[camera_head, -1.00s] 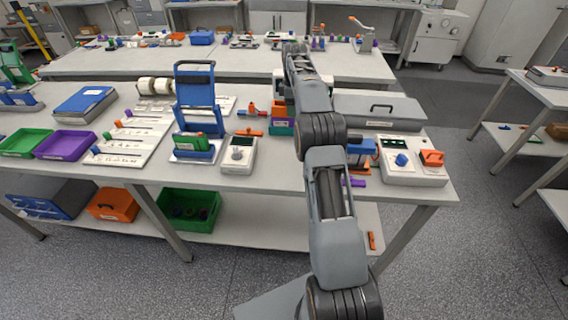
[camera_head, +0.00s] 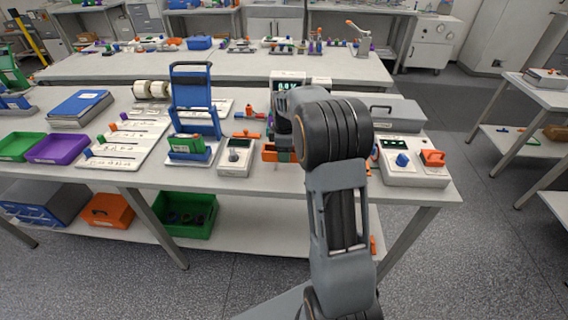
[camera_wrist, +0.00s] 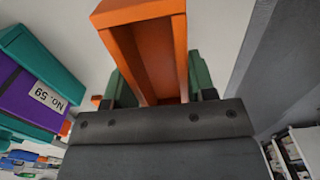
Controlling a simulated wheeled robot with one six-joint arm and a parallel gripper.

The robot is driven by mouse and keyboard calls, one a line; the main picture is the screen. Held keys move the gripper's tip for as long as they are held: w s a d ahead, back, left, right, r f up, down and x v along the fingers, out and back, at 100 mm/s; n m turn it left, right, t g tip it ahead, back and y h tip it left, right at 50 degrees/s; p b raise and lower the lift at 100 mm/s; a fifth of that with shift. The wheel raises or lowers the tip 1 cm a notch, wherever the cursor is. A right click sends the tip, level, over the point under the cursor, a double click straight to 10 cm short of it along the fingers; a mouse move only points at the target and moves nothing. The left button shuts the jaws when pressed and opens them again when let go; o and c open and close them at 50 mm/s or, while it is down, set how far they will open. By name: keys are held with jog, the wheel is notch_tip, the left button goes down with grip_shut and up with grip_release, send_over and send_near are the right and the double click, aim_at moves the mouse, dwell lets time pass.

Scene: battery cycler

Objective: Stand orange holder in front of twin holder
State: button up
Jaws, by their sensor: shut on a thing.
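The orange holder (camera_wrist: 145,45) is an open, box-like frame. In the wrist view it sits between the green fingers of my gripper (camera_wrist: 162,86), which is shut on it. In the head view a small orange part of it (camera_head: 268,153) shows left of my arm, over the front of the bench; my arm hides most of the gripper. A teal and purple block labelled No. 59 (camera_wrist: 30,88), possibly the twin holder, stands left of the gripper in the wrist view, apart from the orange holder. In the head view my arm hides it.
A grey meter with a knob (camera_head: 237,156) and a blue stand (camera_head: 193,110) are to the left on the bench (camera_head: 150,180). A control box with blue and orange knobs (camera_head: 412,165) is at the right. An orange clamp-like piece (camera_head: 246,134) lies behind the meter.

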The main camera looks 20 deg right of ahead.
aim_at(284, 170)
jog(key=shift+s+a+f, duration=0.15)
jog(key=shift+s+f, duration=0.05)
jog(key=shift+f, duration=0.1)
jog(key=f, duration=0.2)
jog(key=shift+s+a+f, duration=0.15)
jog(key=shift+s+f, duration=0.1)
jog(key=shift+f, duration=0.6)
jog(key=shift+f, duration=0.15)
